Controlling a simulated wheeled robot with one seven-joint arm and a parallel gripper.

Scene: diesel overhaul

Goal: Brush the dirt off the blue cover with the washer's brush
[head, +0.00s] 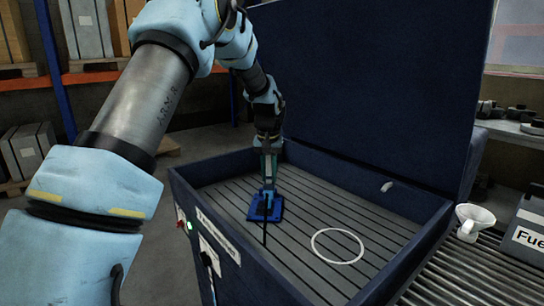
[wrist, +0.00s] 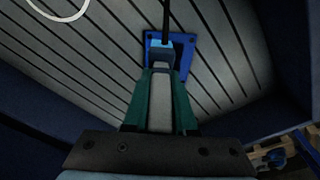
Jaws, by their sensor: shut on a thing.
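The blue cover (head: 277,212) lies flat on the slatted floor of the open dark-blue washer (head: 330,188), towards its left side. It also shows in the wrist view (wrist: 184,52), partly hidden behind the gripper and what it holds. My gripper (head: 268,182) points down over the cover, with its green fingers (wrist: 160,95) shut on the brush. The brush (wrist: 160,52) shows as a light-blue block with a thin black rod or hose, right over the cover. I cannot tell whether its bristles touch the cover. Dirt on the cover cannot be made out.
A white ring (head: 337,246) is marked on the washer floor, right of the cover. The raised lid (head: 365,80) stands behind, and the washer's walls surround the work area. A white funnel (head: 474,220) and a fuel container (head: 528,232) stand on rollers at right.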

